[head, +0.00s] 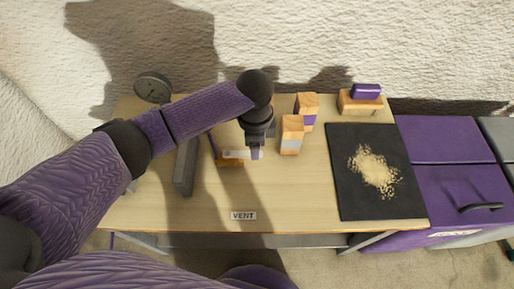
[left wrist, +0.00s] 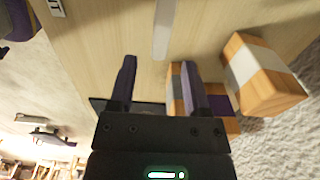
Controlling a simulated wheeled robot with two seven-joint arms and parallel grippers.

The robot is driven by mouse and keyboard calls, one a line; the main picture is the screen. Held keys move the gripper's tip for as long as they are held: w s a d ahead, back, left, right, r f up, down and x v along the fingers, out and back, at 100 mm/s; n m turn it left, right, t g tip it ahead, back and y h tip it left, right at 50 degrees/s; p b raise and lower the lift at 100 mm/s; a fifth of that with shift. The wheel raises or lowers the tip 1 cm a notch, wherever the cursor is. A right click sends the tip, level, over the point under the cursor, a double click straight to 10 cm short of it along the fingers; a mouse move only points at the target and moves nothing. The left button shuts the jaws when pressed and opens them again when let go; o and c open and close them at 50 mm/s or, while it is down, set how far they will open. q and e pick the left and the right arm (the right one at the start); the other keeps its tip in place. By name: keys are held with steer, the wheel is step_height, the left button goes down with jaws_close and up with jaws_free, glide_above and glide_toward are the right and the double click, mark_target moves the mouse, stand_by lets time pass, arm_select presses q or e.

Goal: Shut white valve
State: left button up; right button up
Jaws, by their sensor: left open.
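A white bar (head: 236,154), which looks like a valve handle, lies near the middle of the wooden table. It also shows as a pale strip in the left wrist view (left wrist: 162,28). A small orange-brown piece (head: 231,163) sits just below it in the head view; how they join is unclear. My left gripper (head: 255,153) is over the bar's right part and hides some of it. In the left wrist view my left gripper (left wrist: 158,68) has two dark fingers apart with nothing between them; the strip lies beyond their tips. My right gripper is not in view.
A wooden block with a white band (head: 291,141) stands close right of the gripper, a purple-banded block (head: 308,104) behind it. A dark grey bar (head: 185,166) is left. A black mat (head: 345,200) holds crumbs. A VENT label (head: 243,216) marks the front; table around it is clear.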

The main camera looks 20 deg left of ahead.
mark_target(243, 154)
arm_select(q)
step_height(243, 154, down, 3)
steer(key=shift+f+b, duration=0.1)
steer(key=shift+b, duration=0.4)
jaws_close()
stand_by(1.0)
